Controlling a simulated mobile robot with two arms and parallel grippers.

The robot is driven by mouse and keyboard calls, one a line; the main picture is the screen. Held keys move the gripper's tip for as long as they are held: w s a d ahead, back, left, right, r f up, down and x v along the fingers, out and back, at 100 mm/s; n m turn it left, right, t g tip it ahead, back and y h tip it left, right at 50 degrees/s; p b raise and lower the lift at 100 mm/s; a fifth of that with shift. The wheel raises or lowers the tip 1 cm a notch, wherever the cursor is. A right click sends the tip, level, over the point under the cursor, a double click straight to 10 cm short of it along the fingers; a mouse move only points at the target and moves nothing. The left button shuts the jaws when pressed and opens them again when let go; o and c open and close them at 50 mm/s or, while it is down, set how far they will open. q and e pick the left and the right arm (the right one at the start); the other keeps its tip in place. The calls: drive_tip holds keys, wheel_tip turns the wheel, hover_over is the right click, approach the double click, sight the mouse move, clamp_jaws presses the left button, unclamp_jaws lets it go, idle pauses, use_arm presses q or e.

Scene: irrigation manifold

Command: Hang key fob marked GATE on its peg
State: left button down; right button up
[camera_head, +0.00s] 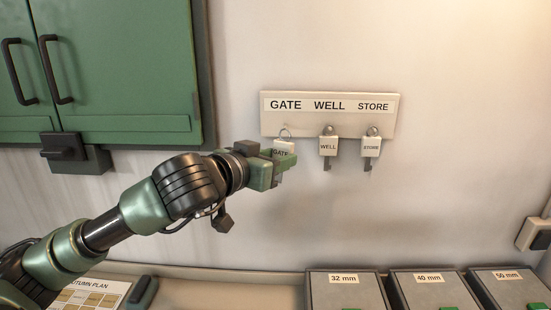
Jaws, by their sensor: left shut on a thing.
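The key fob marked GATE (284,147) is a white tag with a ring at its top. My left gripper (277,166) is shut on this fob and holds it upright just below the GATE label of the pale key board (337,127). The ring lies in front of the board's lower edge under the word GATE. The GATE peg is not clear to see, and I cannot tell whether the ring is around it. The WELL fob (328,147) and the STORE fob (371,147) hang under their own labels. My right gripper is out of view.
A green cabinet (125,70) with black handles and a dark latch (70,150) is at upper left. Grey boxes marked 32 mm (345,294), 40 mm (428,293) and 50 mm (507,290) stand below right. A printed plan (95,295) lies at lower left.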

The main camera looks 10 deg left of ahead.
use_arm(q)
drive_tip(key=shift+w+a+p, duration=0.15)
drive_tip(key=shift+w+p, duration=0.15)
drive_tip(key=shift+w, duration=0.35)
drive_tip(key=shift+w+a+p, duration=0.15)
drive_tip(key=shift+w+p, duration=0.15)
drive_tip(key=shift+w, duration=0.3)
drive_tip(key=shift+w+a+f+p, duration=0.15)
drive_tip(key=shift+w+p, duration=0.35)
drive_tip(key=shift+w, duration=0.25)
drive_tip(key=shift+w+a+p, duration=0.15)
drive_tip(key=shift+w+p, duration=0.35)
drive_tip(key=shift+w, duration=0.25)
drive_tip(key=shift+w+f+b, duration=0.2)
drive_tip(key=shift+f+b, duration=0.1)
drive_tip(key=shift+b, duration=0.3)
drive_tip(key=shift+w+a+b, duration=0.1)
drive_tip(key=shift+w+b, duration=0.25)
drive_tip(key=shift+b, duration=0.1)
drive_tip(key=c, duration=0.8)
unclamp_jaws()
